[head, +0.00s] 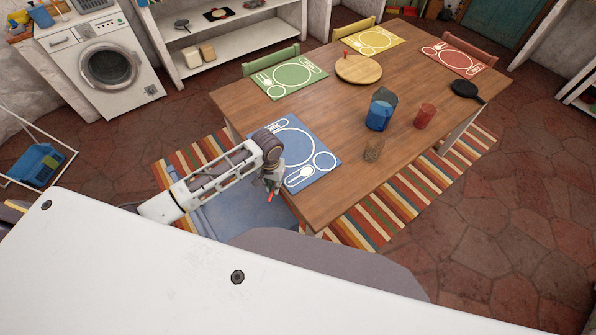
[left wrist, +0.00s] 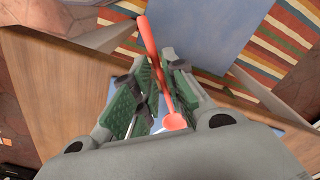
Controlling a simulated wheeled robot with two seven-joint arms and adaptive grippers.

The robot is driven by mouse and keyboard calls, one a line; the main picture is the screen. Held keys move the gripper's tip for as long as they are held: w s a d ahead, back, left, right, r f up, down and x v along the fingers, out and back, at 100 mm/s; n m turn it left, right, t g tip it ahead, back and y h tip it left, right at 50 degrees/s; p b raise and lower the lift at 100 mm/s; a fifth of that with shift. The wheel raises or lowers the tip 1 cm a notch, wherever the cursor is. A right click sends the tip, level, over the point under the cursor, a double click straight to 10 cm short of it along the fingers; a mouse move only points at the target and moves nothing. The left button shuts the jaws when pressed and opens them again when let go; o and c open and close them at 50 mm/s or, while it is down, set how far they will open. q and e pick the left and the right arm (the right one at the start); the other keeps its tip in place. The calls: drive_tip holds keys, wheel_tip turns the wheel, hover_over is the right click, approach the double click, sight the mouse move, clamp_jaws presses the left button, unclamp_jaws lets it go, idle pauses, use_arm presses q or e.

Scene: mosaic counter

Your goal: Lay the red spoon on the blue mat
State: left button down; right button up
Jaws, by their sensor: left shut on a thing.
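The red spoon (left wrist: 152,45) is between the green-padded fingers of my left gripper (left wrist: 156,88) in the left wrist view, its bowl toward the bottom of that view. In the head view only a small red part of the spoon (head: 270,197) shows below my left gripper (head: 271,184), which is shut on it. The blue mat (head: 322,148) lies on the near left corner of the table, with white plate and cutlery outlines. My left gripper is at the mat's near left edge in the picture; its height above the table is unclear. My right gripper is not in view.
The wooden table (head: 345,187) also holds a brown cup (head: 374,148), a blue pitcher (head: 379,113), a red cup (head: 425,116), a round board (head: 358,69) and a black pan (head: 464,88). A blue chair (head: 235,213) stands below my left arm. The mat's right part looks clear.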

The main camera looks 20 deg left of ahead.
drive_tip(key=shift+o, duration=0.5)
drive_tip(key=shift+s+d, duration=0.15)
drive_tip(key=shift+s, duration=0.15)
use_arm(q)
drive_tip(key=shift+w+d+r+m+b, duration=0.3)
drive_tip(key=shift+w+d, duration=0.05)
drive_tip(key=shift+w, duration=0.15)
drive_tip(key=w+d+r+m+b, duration=0.5)
drive_tip(key=w+r+m, duration=0.1)
drive_tip(key=r+m, duration=0.1)
drive_tip(key=shift+w+d+r, duration=0.2)
drive_tip(key=shift+d+r, duration=0.15)
drive_tip(key=shift+r, duration=0.2)
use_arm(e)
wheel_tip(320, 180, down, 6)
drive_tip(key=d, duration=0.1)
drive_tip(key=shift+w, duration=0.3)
use_arm(q)
drive_tip(key=shift+f, duration=0.15)
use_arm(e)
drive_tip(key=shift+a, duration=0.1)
